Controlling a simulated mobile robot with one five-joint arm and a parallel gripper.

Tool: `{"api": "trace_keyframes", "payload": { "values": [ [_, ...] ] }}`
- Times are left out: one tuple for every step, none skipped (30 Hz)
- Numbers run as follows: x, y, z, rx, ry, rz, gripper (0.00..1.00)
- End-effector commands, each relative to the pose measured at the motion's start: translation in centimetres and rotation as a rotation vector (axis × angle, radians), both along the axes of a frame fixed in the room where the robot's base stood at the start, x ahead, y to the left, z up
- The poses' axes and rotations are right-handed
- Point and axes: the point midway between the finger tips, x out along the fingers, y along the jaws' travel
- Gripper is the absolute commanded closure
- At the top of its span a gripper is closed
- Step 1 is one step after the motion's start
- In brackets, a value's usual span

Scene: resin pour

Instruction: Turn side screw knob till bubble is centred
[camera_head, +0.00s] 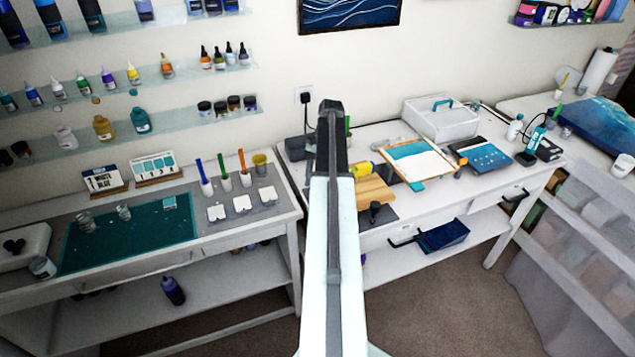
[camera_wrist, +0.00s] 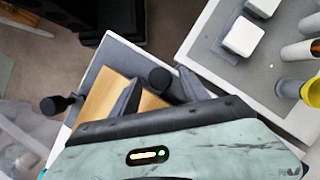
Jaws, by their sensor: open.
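A wooden board (camera_head: 372,192) lies on a grey mat on the right table; it also shows in the wrist view (camera_wrist: 100,101). One dark knob (camera_wrist: 160,78) is at its edge, between my fingers in the picture; contact cannot be told. A second dark knob (camera_wrist: 56,104) stands out on a short stem at the left. A dark knob (camera_head: 375,207) also shows in front of the board in the head view. My gripper (camera_wrist: 160,88) is open. Its fingers are hidden in the head view behind my arm. No bubble can be made out.
White moulds (camera_head: 241,203) and a yellow cup (camera_head: 260,164) stand on the left table, beside the board. A yellow object (camera_head: 361,169), a framed panel (camera_head: 417,162) and a white crate (camera_head: 440,119) lie behind and right. A gap separates the tables.

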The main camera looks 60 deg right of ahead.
Motion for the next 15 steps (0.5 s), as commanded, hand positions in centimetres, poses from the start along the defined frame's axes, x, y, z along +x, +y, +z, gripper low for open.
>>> {"api": "trace_keyframes", "payload": {
  "values": [
    [0.1, -0.3, 1.2, 0.0, 0.0, 0.0, 0.47],
    [0.1, -0.5, 1.7, 0.0, 0.0, 0.0, 0.47],
    [0.1, -0.7, 2.4, 0.0, 0.0, 0.0, 0.47],
    [0.2, -0.9, 3.0, 0.0, 0.0, 0.0, 0.47],
    [0.2, -1.1, 3.6, 0.0, 0.0, -0.001, 0.47],
    [0.3, -1.4, 4.3, 0.0, 0.0, -0.001, 0.47],
    [0.3, -1.6, 4.9, 0.0, 0.0, -0.001, 0.47],
    [0.3, -1.9, 5.4, 0.0, 0.0, -0.001, 0.47],
    [0.4, -2.1, 6.0, 0.0, 0.0, -0.001, 0.47],
    [0.4, -2.3, 6.4, 0.0, 0.0, -0.001, 0.47],
    [0.4, -2.4, 6.6, 0.0, 0.0, -0.001, 0.47],
    [0.4, -2.5, 6.8, 0.0, 0.0, -0.001, 0.47],
    [0.4, -2.6, 6.9, -0.001, 0.0, -0.001, 0.47],
    [0.4, -2.6, 6.9, -0.001, 0.0, -0.001, 0.47],
    [0.4, -2.6, 6.8, -0.001, 0.0, -0.001, 0.47]
  ]
}}
